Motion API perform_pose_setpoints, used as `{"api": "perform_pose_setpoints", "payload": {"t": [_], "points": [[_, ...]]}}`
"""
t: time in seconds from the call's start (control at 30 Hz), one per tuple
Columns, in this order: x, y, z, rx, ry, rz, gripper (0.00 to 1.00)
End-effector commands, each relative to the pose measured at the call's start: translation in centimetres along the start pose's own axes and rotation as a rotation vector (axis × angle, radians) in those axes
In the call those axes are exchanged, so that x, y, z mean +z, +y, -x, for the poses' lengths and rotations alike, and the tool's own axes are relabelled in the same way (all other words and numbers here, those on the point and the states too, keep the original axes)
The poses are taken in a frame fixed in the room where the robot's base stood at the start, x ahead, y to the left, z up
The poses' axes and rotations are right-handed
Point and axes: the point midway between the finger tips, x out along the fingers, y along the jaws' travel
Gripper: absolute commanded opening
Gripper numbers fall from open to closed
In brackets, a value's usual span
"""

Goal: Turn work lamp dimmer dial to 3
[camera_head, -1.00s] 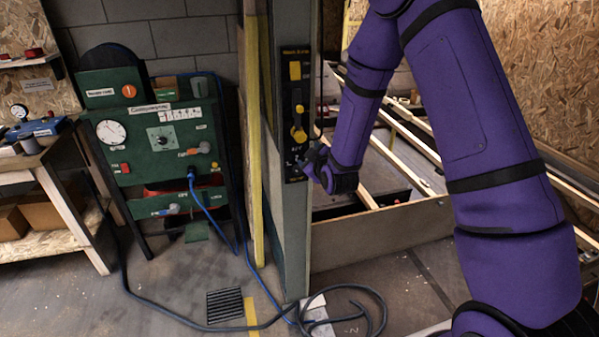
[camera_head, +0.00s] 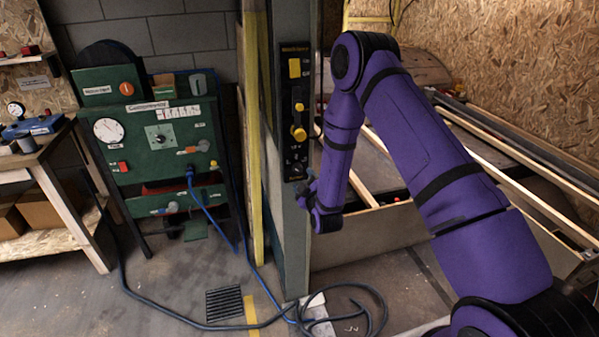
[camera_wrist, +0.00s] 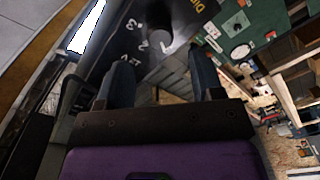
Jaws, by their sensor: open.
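The work lamp panel (camera_head: 296,100) is a tall dark plate on a grey post in the head view. The dimmer dial (camera_head: 296,169) sits low on it, dark and small. In the wrist view the dial (camera_wrist: 156,38) is a grey round knob, with white numerals including a 2 and a 3 on the dark plate beside it. Which numeral it points at is unclear. My gripper (camera_head: 306,194) is just below and to the right of the dial. Its two fingers (camera_wrist: 162,72) are apart and empty, with the dial beyond their tips. No contact with the dial is visible.
Above the dial are a yellow knob (camera_head: 298,133) and a yellow plate (camera_head: 294,68). A green compressor panel (camera_head: 165,140) stands to the left. A blue hose and dark cable (camera_head: 365,300) lie on the floor. A low wooden-sided bay (camera_head: 385,232) is behind my arm.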

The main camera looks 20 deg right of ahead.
Motion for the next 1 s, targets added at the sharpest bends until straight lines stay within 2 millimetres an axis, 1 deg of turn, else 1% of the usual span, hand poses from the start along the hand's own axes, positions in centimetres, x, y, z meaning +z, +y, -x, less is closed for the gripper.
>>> {"api": "perform_pose_setpoints", "payload": {"t": [0.03, 0.1, 0.3, 0.5, 0.77, 0.8, 0.87, 0.9, 1.0], "points": [[0.0, 0.1, -1.0, 0.004, 0.001, -0.001, 0.61], [0.0, 0.1, -2.2, 0.003, 0.000, -0.002, 0.61], [0.0, 0.0, -4.9, 0.002, 0.001, -0.001, 0.61], [0.0, 0.0, -6.0, 0.000, 0.000, -0.001, 0.61], [0.0, 0.0, -6.1, -0.001, 0.000, -0.001, 0.61], [0.0, 0.0, -6.1, -0.001, 0.000, -0.001, 0.56], [0.0, 0.0, -6.1, -0.001, 0.000, -0.001, 0.43], [0.0, 0.0, -6.1, 0.000, 0.000, -0.001, 0.33], [0.0, 0.0, -6.1, 0.000, 0.000, -0.001, 0.12]]}}
